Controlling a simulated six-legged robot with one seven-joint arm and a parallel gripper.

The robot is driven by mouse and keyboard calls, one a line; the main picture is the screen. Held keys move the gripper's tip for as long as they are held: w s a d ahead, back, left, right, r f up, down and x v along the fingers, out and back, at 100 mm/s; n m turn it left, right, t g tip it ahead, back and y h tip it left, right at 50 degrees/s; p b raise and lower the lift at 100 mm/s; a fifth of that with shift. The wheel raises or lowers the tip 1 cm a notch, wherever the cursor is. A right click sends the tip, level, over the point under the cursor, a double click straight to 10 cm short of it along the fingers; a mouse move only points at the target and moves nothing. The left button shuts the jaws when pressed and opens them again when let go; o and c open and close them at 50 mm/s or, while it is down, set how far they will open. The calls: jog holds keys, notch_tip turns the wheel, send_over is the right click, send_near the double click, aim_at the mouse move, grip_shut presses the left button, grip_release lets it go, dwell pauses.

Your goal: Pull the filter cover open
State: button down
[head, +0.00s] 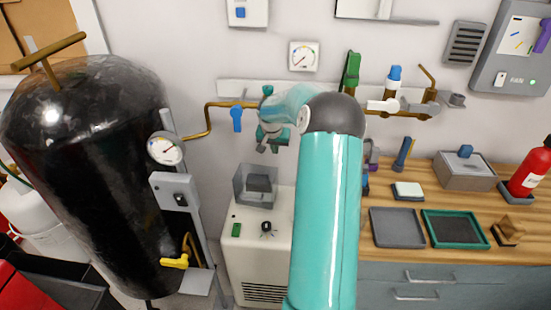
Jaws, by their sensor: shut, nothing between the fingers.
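I cannot tell for sure which part is the filter cover. A dark grey louvered panel (465,44) on the wall at the upper right looks shut and flush. A clear box-shaped cover (243,190) stands around a dark block on top of the white unit at the centre. My teal arm rises through the middle of the head view. My gripper (268,146) is bent to the left, above the clear cover and apart from it in the picture. Its fingers are small in the view and look shut and empty. My arm hides part of the wall and bench behind it.
A large black tank (90,160) with a gauge fills the left. A brass pipe with a blue-handled valve (237,118) runs behind my gripper. The bench at right holds a grey tray (397,228), a green-rimmed tray (427,225) and a red extinguisher (534,170).

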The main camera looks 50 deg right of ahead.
aim_at(264, 181)
jog(key=x, duration=0.9)
jog(key=shift+f, duration=0.3)
jog(key=shift+w, duration=0.1)
jog(key=shift+s+a+m+g, duration=0.15)
jog(key=shift+s+a+m, duration=0.15)
jog(key=shift+a+m, duration=0.25)
jog(key=shift+s+a+m+g, duration=0.15)
jog(key=shift+s+a+m, duration=0.1)
jog(key=shift+a+m, duration=0.3)
jog(key=a+m, duration=0.2)
jog(key=a+m+g, duration=0.1)
jog(key=a+m, duration=0.1)
jog(key=a, duration=0.1)
jog(key=s+a+m+g, duration=0.1)
jog(key=a, duration=0.1)
jog(key=shift+s+a+m+h, duration=0.1)
jog(key=shift+a+m+h, duration=0.2)
jog(key=shift+a+m, duration=0.1)
jog(key=shift+w+a+m+g+y, duration=0.15)
jog(key=shift+w+a+m+g, duration=0.3)
jog(key=shift+a+m, duration=0.8)
jog(key=shift+w+a+m+g+y, duration=0.2)
jog(key=shift+w+a+m, duration=0.45)
jog(key=shift+a+m, duration=0.6)
jog(key=shift+w+a+m+g+y, duration=0.15)
jog(key=shift+w+a+m+g, duration=0.35)
jog(key=shift+a+m, duration=0.7)
jog(key=shift+w+a, duration=0.1)
jog(key=shift+a, duration=0.15)
jog(key=v, duration=1.2)
